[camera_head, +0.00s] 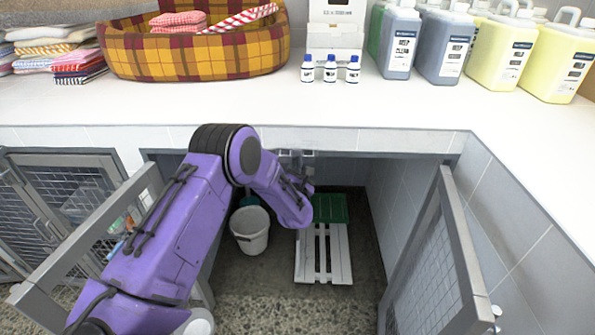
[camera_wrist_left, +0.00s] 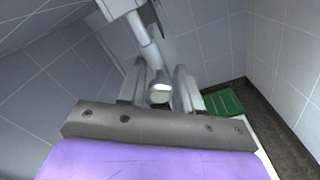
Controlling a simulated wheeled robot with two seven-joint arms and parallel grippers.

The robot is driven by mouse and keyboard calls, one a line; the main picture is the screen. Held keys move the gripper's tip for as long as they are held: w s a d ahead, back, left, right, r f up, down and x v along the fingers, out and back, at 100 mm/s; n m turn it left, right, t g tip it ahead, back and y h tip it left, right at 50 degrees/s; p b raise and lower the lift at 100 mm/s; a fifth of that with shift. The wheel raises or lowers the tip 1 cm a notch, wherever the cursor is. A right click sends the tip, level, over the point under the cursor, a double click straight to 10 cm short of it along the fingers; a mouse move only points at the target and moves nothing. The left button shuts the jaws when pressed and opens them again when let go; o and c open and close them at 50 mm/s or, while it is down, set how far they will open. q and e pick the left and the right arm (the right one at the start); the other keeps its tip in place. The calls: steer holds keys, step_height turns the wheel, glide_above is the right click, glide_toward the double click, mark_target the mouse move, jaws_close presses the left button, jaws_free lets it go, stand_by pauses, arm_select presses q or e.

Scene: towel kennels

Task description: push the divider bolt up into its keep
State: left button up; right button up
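The divider bolt (camera_wrist_left: 147,52) shows in the left wrist view as a pale metal rod. It runs from a light block (camera_wrist_left: 118,8) at the top left down to a round end. My left gripper (camera_wrist_left: 160,88) has one finger on each side of that round end, with the fingers apart. I cannot tell whether either finger touches it. In the head view my purple left arm reaches under the counter front, and its wrist hides most of the gripper. Small metal fittings (camera_head: 296,154) show at the counter's underside. I cannot tell which part is the keep. My right gripper is out of view.
Open mesh doors stand at the left (camera_head: 85,240) and right (camera_head: 440,265) of the kennel bay. Inside are a white bucket (camera_head: 250,240), a slatted white pallet (camera_head: 340,262) and a green mat (camera_head: 335,208). The counter (camera_head: 270,108) above carries bottles, jugs, towels and a plaid pet bed (camera_head: 195,57).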

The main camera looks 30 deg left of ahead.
arm_select(q)
steer(key=shift+o, duration=0.9)
steer(key=shift+a+r, duration=0.1)
steer(key=shift+r, duration=0.15)
steer(key=shift+f, duration=0.1)
steer(key=shift+s+d, duration=0.3)
steer(key=shift+s, duration=0.05)
steer(key=b+v, duration=0.1)
steer(key=v, duration=0.8)
steer(key=shift+s+d, duration=0.2)
steer(key=shift+s, duration=0.15)
